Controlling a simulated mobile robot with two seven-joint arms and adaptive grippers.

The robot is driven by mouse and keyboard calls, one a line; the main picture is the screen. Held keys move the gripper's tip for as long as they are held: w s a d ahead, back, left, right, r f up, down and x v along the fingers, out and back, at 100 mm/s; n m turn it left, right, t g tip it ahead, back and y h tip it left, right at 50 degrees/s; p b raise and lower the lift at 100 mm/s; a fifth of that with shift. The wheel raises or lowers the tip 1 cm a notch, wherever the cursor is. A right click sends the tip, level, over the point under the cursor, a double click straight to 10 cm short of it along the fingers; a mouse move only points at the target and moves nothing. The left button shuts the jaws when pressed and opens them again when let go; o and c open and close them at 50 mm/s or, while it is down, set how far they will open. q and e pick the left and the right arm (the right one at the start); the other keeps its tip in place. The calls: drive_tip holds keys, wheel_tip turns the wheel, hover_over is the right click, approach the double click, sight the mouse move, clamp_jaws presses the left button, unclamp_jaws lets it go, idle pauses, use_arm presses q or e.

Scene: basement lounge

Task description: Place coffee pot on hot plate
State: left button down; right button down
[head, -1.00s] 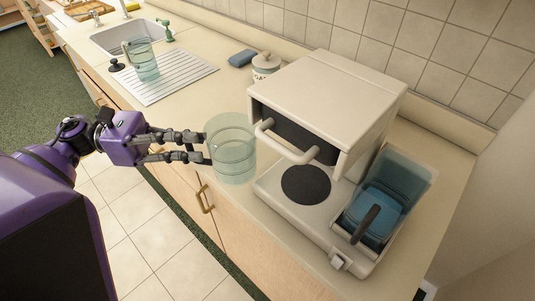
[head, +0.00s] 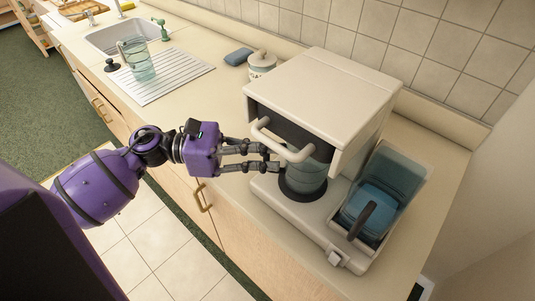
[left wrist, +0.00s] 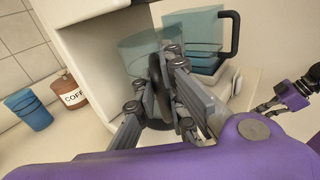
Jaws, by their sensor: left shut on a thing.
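The coffee pot (head: 308,178) is a clear, bluish glass cylinder. It is upright inside the coffee machine (head: 330,85), over the round black hot plate (head: 292,193), whose dark rim shows around its base. I cannot tell whether the pot touches the plate. My left gripper (head: 274,158) reaches in from the left, shut on the pot's dark handle. In the left wrist view the fingers (left wrist: 160,80) close around the handle, with the glass pot (left wrist: 140,45) behind them. A purple arm with dark fingers, apparently my right gripper (left wrist: 264,106), shows at the right there; its opening is unclear.
The machine's upper body and white front bar (head: 285,145) overhang the pot. A blue container with a dark handle (head: 365,215) sits at the machine's right side.

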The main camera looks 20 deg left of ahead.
use_arm(q)
drive_tip(key=shift+f, duration=0.7)
drive_tip(key=shift+s+r, duration=0.1)
drive_tip(key=shift+r, duration=0.1)
drive_tip(key=shift+f, duration=0.2)
drive_tip(key=c, duration=1.8)
unclamp_jaws()
drive_tip(key=shift+r, duration=0.1)
